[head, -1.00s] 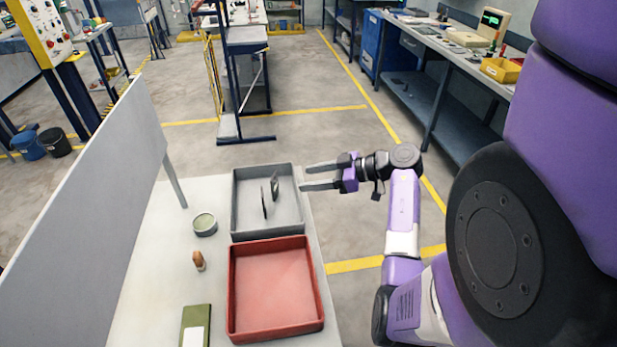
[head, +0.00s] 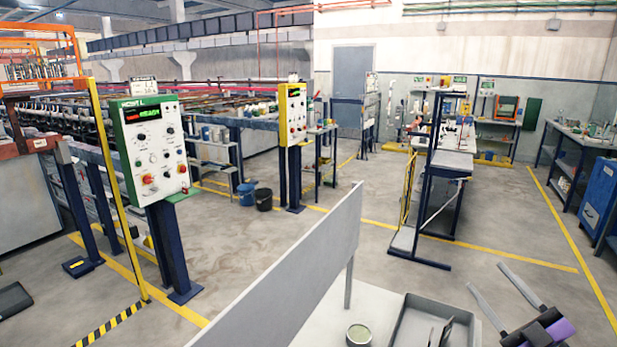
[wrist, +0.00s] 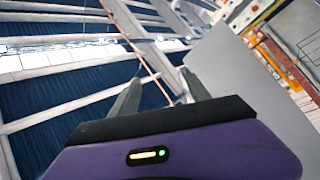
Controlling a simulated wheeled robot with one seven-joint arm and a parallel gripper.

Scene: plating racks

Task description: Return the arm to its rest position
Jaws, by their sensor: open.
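My gripper (head: 505,300) shows at the lower right of the head view, its two grey fingers apart with nothing between them. It is up and to the right of the grey tray (head: 398,335) on the table. In the wrist view my gripper (wrist: 160,88) also has its fingers spread and empty, in front of the ceiling and its beams. Most of my arm is out of the head view.
A grey panel (head: 290,285) stands along the table's left edge. The grey tray holds thin dark upright pieces (head: 446,332), and a round tin (head: 359,335) sits beside it. A blue shelf stand (head: 440,180) stands beyond. Open floor (head: 490,255) lies to the right.

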